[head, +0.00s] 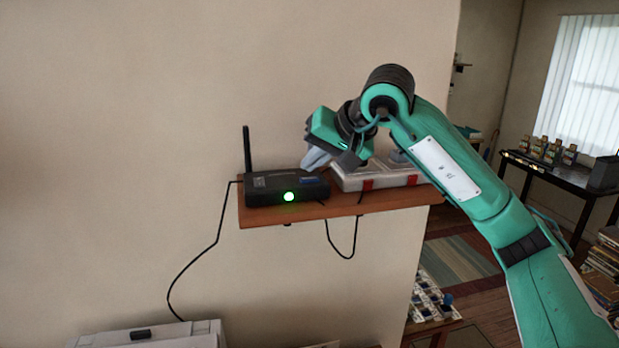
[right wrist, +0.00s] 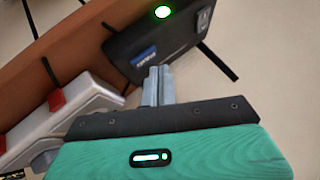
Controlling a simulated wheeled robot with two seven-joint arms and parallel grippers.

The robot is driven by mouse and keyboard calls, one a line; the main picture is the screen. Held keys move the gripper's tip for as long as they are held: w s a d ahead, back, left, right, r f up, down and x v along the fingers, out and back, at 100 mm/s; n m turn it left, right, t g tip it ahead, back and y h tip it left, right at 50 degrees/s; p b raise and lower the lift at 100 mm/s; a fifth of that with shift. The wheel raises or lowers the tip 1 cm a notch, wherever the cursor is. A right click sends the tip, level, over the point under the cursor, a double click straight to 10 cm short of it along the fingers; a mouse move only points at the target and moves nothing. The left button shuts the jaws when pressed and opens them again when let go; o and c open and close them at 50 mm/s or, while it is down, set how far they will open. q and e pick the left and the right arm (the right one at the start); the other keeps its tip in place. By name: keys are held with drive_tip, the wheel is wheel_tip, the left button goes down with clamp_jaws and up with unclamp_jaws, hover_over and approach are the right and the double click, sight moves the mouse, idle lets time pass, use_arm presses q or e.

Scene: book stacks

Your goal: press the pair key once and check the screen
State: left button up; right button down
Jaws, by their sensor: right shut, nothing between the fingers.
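A black box with an upright antenna (head: 272,190) sits at the left end of a wooden wall shelf (head: 340,206). Its round front light glows green (head: 289,197). A blue patch with pale lettering (right wrist: 144,57), which looks like the pair key, is on the box's top near its right end. A small dark grey rectangle (right wrist: 203,20) is at the other end; I cannot tell whether it is the screen, and I read nothing on it. My right gripper (head: 312,161) is shut and empty, its tips (right wrist: 158,72) close by the blue patch. Contact cannot be told. My left gripper is out of view.
A black cable (head: 204,255) hangs from the box's left side, and another loops below the shelf. A white appliance (head: 150,336) is below left.

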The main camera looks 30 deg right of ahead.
sight(314, 180)
drive_tip(key=shift+f, duration=0.1)
idle(0.3)
drive_tip(key=shift+f+b, duration=0.4)
drive_tip(key=shift+b, duration=0.05)
drive_tip(key=shift+f, duration=0.2)
drive_tip(key=shift+r, duration=0.1)
idle(0.3)
drive_tip(key=shift+r, duration=0.6)
drive_tip(key=shift+p, duration=0.3)
wheel_tip(314, 180, up, 6)
drive_tip(key=p, duration=0.4)
idle(0.6)
